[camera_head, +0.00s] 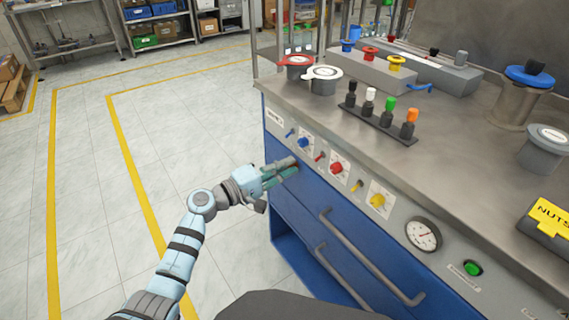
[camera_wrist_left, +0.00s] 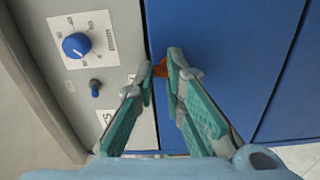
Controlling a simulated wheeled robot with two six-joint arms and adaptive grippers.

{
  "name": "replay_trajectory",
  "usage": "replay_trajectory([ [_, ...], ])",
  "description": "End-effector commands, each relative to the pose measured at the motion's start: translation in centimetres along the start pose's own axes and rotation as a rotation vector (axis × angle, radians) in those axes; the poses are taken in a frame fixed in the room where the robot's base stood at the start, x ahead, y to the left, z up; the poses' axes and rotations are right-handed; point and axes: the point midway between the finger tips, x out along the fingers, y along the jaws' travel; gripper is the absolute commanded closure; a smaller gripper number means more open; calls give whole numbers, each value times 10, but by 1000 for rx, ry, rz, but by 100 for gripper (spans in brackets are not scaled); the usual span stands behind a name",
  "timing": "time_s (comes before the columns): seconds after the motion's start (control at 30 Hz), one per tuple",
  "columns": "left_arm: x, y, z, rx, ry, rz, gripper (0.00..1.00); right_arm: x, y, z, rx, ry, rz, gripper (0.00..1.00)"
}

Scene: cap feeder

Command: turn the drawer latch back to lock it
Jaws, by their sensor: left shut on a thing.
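The drawer latch (camera_wrist_left: 160,71) is a small orange-red piece at the upper edge of the blue drawer front (camera_wrist_left: 222,60), close to the grey control panel. My left gripper (camera_wrist_left: 164,68) has its fingertips shut on the latch, which is mostly hidden between them. In the head view my left gripper (camera_head: 292,167) reaches the left end of the bench front, just under the panel. The fingers cover most of the latch there, so its angle cannot be told. My right gripper is not in view.
Blue (camera_head: 303,143), red (camera_head: 337,168) and yellow (camera_head: 378,200) knobs, with small toggles, sit on the panel just above the gripper. Long drawer handles (camera_head: 370,258) stick out to the right. The floor left of the bench is clear.

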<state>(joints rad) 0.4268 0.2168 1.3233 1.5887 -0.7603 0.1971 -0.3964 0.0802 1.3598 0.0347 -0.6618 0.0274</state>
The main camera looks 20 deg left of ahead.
Motion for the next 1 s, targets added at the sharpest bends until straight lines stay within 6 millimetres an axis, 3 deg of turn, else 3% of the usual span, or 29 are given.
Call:
replay_trajectory([
  [0.03,-2,-12,2,-23,-4,-25,100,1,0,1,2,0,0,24],
  [0.67,-2,-13,4,-82,-8,-24,100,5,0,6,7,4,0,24],
  [0.7,-2,-13,4,-82,-8,-24,86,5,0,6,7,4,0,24],
  [0.9,-3,-12,3,-82,-5,-21,54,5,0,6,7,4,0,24],
  [1.0,-2,-10,2,-80,-4,-18,52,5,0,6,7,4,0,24],
])
